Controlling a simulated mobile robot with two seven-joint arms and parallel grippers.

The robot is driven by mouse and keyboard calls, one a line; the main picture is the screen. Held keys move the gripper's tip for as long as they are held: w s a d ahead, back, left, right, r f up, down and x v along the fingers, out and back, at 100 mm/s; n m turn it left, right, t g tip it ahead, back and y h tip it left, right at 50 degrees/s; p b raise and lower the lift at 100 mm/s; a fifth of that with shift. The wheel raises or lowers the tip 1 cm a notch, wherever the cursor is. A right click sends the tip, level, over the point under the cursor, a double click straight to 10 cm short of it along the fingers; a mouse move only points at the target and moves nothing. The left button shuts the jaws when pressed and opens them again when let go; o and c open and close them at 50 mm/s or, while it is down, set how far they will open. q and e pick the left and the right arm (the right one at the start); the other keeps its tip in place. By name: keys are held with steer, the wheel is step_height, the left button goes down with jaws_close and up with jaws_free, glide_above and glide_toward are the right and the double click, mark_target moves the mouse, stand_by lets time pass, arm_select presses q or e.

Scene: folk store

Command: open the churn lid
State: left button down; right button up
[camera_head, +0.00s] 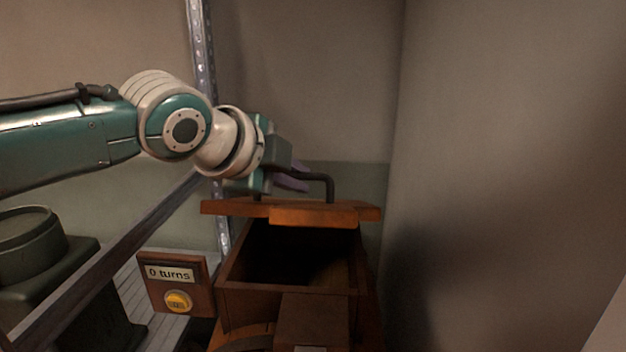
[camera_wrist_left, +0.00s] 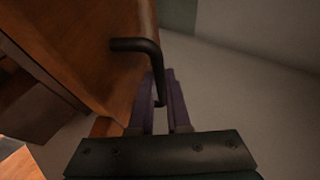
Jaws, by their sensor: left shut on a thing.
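The wooden churn (camera_head: 232,272) stands at the lower middle of the head view, and its dark inside shows. Its wooden lid (camera_head: 325,217) is raised above the back of the opening, seen nearly edge-on. A dark bent handle (camera_head: 325,180) stands on the lid. My left gripper (camera_head: 296,180) is at the handle, its purple fingers shut on it. In the left wrist view the fingers (camera_wrist_left: 164,108) close around the lower end of the handle (camera_wrist_left: 146,52), beside the lid's wooden face (camera_wrist_left: 95,50). My right gripper is not in view.
A small wooden panel (camera_head: 196,263) reading "0 turns" with a yellow button stands left of the churn. A metal shelf post (camera_head: 201,50) rises behind my left arm. Dark green equipment (camera_head: 32,262) is at the lower left. A bare wall (camera_head: 510,130) lies to the right.

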arm_select(q)
steer(key=shift+w+r+g+b, duration=1.05)
steer(key=shift+w+b, duration=0.1)
steer(key=shift+b, duration=0.45)
